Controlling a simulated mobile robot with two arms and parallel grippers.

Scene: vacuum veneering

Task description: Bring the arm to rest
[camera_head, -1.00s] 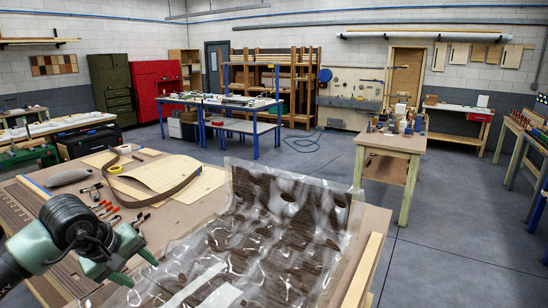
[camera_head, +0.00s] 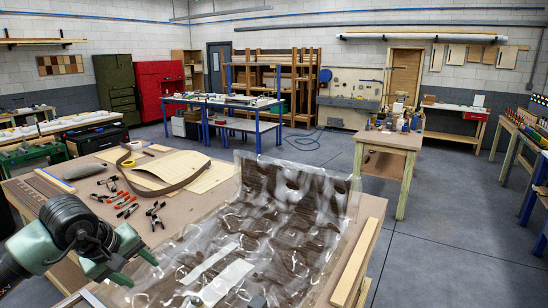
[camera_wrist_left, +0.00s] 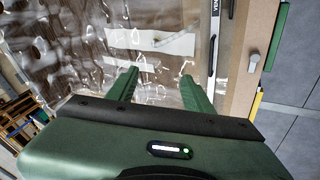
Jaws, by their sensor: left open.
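My left gripper (camera_head: 138,270) is at the lower left of the head view, over the near left part of the workbench. Its two green fingers are apart with nothing between them. In the left wrist view the fingers (camera_wrist_left: 160,86) point at the clear vacuum bag (camera_wrist_left: 75,30). The bag (camera_head: 275,215) lies wrinkled on the bench, with dark wood-grained veneer showing through and its far part standing up. Pale strips (camera_head: 228,281) show on its near part. I cannot tell the exact gap between fingers and bag. My right gripper is not in view.
The workbench (camera_head: 180,225) carries clamps (camera_head: 126,205), a curved brown strip (camera_head: 185,182) and thin pale sheets (camera_head: 172,168) at its far left. A wooden batten (camera_head: 358,262) lies along the right edge. Open floor (camera_head: 440,255) lies right of the bench, before a smaller table (camera_head: 404,141).

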